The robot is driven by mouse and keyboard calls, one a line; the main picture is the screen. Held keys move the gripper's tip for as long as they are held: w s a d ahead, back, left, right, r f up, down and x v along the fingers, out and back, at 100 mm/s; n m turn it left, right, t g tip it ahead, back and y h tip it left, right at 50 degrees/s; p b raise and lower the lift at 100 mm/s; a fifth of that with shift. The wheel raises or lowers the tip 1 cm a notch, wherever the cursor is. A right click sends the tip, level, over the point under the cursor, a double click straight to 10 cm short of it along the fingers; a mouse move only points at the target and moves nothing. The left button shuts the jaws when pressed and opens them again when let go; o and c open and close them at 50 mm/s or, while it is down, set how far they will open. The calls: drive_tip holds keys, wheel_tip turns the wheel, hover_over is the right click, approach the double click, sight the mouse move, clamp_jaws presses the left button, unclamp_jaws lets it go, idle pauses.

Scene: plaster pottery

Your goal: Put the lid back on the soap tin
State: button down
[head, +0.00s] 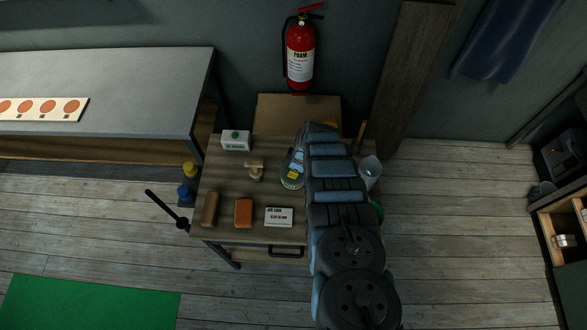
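A round tin (292,181) with a pale and green side stands on the small wooden table, just left of my arm. I take it to be the soap tin; its top is partly covered by grey-blue and yellow parts that I cannot make out. A green curved edge (378,211) shows right of my arm near the table's right side; I cannot tell whether it is the lid. My arm hangs over the right half of the table and hides much of it. My gripper's fingers cannot be made out, nor whether they hold anything.
On the table (222,178) are a white box (236,140), a wooden-handled tool (255,170), a brown block (210,209), an orange block (243,212), a card (279,216) and a pale container (370,171). Yellow (190,169) and blue (185,192) bottles are at its left edge.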

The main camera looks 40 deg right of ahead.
drive_tip(key=shift+c, duration=1.6)
unclamp_jaws()
drive_tip(key=shift+r, duration=0.15)
drive_tip(key=shift+w+a+p+v, duration=0.1)
drive_tip(key=shift+w+p+v, duration=0.05)
drive_tip(key=shift+p+v, duration=0.7)
drive_tip(key=shift+w+a+p+v, duration=0.1)
drive_tip(key=shift+w+p+v, duration=0.05)
drive_tip(key=shift+p+v, duration=0.7)
drive_tip(key=shift+w+a+p+v, duration=0.1)
drive_tip(key=shift+w+p+v, duration=0.1)
drive_tip(key=shift+p+v, duration=0.65)
drive_tip(key=shift+w+d+r+p, duration=0.15)
drive_tip(key=shift+r+p, duration=0.35)
drive_tip(key=shift+r, duration=0.4)
